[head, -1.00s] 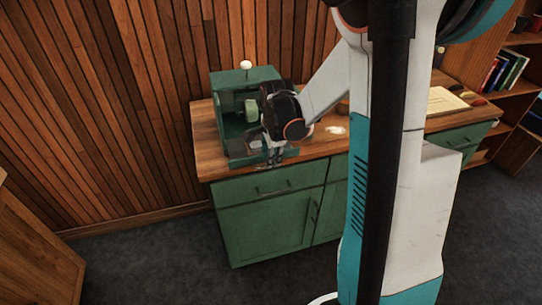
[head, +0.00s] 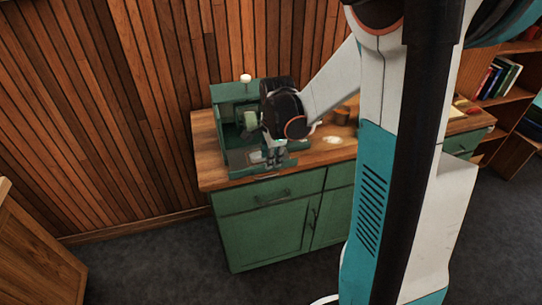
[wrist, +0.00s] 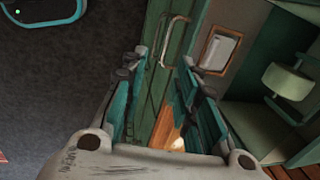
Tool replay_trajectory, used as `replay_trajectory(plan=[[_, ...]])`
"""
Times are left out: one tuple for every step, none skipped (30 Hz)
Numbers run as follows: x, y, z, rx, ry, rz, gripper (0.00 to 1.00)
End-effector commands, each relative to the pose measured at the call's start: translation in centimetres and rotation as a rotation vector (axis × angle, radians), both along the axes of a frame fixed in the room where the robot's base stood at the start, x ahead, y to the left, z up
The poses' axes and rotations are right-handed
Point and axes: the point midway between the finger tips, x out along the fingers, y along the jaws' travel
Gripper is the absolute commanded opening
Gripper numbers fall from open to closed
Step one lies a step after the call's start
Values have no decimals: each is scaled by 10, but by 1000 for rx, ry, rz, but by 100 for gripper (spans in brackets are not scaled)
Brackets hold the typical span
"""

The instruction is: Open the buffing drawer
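The green buffing machine (head: 234,97), with a pale green wheel (wrist: 287,81), stands on the wooden top above. My gripper (head: 272,166) points down near the top's front edge, above the drawer. In the wrist view its two fingers (wrist: 162,78) are apart with nothing between them; the handle appears beyond the fingertips, apart from them.
A green cupboard door (head: 265,237) is below the drawer. A brown round container (head: 342,115) and a pale patch (head: 332,140) are on the wooden top at right. A wooden cabinet (head: 35,250) stands at lower left. The carpet between is clear.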

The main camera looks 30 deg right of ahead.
Motion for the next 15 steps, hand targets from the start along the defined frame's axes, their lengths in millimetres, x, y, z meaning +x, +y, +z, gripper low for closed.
replay_trajectory(plan=[[-1, 0, 5, 0, 0, 0, 28], [-1, 0, 7, 0, 0, 0, 28], [-2, 0, 10, 0, 0, 0, 28], [-2, 1, 12, 0, 0, 0, 28], [-2, 1, 13, 0, 0, 0, 28], [-3, 1, 16, 0, 0, 0, 28], [-3, 1, 18, 0, 0, 0, 28], [-3, 1, 20, 0, 0, 0, 28], [-4, 1, 22, 0, 0, 0, 28], [-4, 1, 24, 0, 0, 0, 28], [-4, 1, 26, 0, 0, 0, 28], [-5, 1, 28, 0, 0, 0, 28], [-5, 1, 30, 0, 0, 0, 28], [-5, 1, 32, 0, 0, 0, 28], [-6, 1, 35, 0, 0, 0, 28]])
